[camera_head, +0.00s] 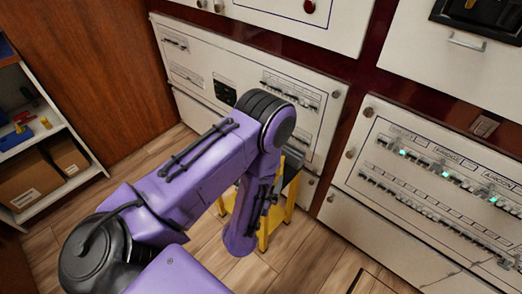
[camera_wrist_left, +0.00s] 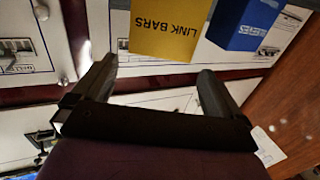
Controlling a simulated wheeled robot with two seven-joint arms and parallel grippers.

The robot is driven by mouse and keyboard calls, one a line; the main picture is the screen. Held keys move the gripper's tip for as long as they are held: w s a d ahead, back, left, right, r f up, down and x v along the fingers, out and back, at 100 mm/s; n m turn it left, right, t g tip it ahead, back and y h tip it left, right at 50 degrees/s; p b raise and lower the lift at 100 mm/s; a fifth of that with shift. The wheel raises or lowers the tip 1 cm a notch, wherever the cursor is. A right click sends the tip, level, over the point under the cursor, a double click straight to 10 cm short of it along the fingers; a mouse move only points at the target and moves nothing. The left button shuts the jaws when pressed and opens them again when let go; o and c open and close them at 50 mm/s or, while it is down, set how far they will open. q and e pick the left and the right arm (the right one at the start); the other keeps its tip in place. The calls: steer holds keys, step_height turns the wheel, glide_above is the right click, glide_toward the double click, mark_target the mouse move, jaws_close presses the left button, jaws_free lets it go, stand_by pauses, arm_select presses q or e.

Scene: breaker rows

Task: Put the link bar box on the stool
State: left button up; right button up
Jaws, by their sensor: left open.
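The link bar box (camera_wrist_left: 168,28) is yellow with dark "LINK BARS" lettering, upside down at the top of the left wrist view and partly cut off. My left gripper (camera_wrist_left: 157,82) is open, its two fingers apart below the box in the picture, with nothing between them. I cannot tell how far the box is from the fingers. In the head view my left arm hides the gripper, and the box does not show. A yellow-legged stool (camera_head: 264,239) stands on the floor behind my arm, mostly hidden. My right gripper is not in view.
A blue box (camera_wrist_left: 243,22) is beside the yellow one. White breaker panels (camera_head: 430,185) line the back and right. A shelf (camera_head: 90,172) with cardboard boxes (camera_head: 30,186) stands at the left. Wooden floor (camera_head: 310,255) is clear right of the stool.

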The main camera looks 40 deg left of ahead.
arm_select(q)
steer(key=s+a+f+n+g+h, duration=0.1)
steer(key=s+f+g, duration=0.6)
steer(key=s, duration=0.4)
steer(key=s+a+f+n+g+h, duration=0.1)
steer(key=s+f+n+g, duration=0.1)
steer(key=s+f+g, duration=0.5)
steer(key=s, duration=0.3)
steer(key=shift+s+f, duration=0.35)
steer(key=shift+s, duration=0.05)
steer(key=shift+a, duration=0.1)
